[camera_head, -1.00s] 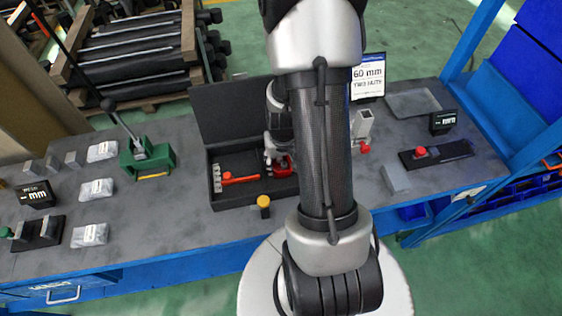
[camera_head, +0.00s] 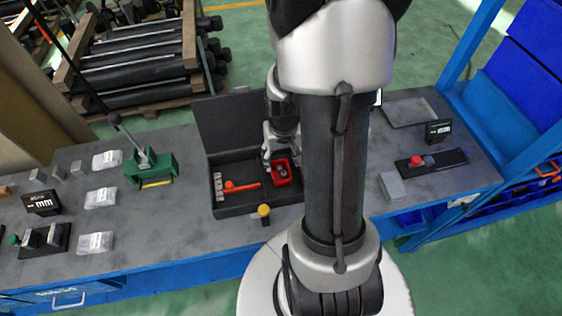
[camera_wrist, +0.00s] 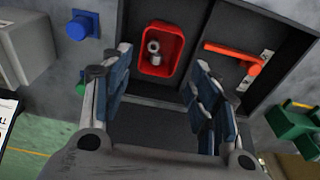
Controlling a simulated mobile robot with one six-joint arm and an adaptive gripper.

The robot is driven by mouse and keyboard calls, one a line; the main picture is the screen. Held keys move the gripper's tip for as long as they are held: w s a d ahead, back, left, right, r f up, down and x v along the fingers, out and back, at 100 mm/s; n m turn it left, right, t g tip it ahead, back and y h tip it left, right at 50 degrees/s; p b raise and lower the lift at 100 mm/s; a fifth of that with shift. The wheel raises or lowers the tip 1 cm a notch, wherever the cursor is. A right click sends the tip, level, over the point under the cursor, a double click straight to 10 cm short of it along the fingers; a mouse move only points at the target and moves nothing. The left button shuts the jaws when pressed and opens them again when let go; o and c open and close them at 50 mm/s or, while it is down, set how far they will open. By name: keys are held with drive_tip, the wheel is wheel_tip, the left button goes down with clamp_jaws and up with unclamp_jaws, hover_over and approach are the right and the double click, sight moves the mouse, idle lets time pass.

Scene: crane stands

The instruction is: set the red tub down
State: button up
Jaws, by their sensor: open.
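The red tub (camera_head: 283,172) sits in the right part of the black open case (camera_head: 232,208) on the bench, with small metal parts inside it. In the wrist view the tub (camera_wrist: 172,38) stands upright on the case floor, near the case wall. My gripper (camera_head: 268,155) is open above the case, just behind and left of the tub. In the wrist view its two fingers (camera_wrist: 160,85) are spread wide with nothing between them, and the tub lies beyond the fingertips, apart from them.
An orange-red handled tool (camera_head: 242,186) and small metal blocks (camera_head: 218,186) lie in the case's left part. The case lid (camera_head: 235,120) stands up behind. A green press (camera_head: 152,166) stands left, and a yellow-topped knob (camera_head: 264,211) in front.

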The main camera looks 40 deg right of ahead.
drive_tip(key=a+r+n+t, duration=0.1)
drive_tip(key=a+r, duration=0.3)
drive_tip(key=r, duration=0.3)
drive_tip(key=a+r+n, duration=0.1)
drive_tip(key=a+r, duration=0.4)
drive_tip(key=r, duration=0.2)
drive_tip(key=s+a+r+n+t, duration=0.2)
drive_tip(key=s+a+r+n, duration=0.2)
drive_tip(key=s+a+r, duration=0.4)
wheel_tip(320, 180, up, 2)
drive_tip(key=a, duration=0.2)
drive_tip(key=shift+s+a+y, duration=0.2)
drive_tip(key=shift+a+y, duration=0.15)
drive_tip(key=shift+y, duration=0.05)
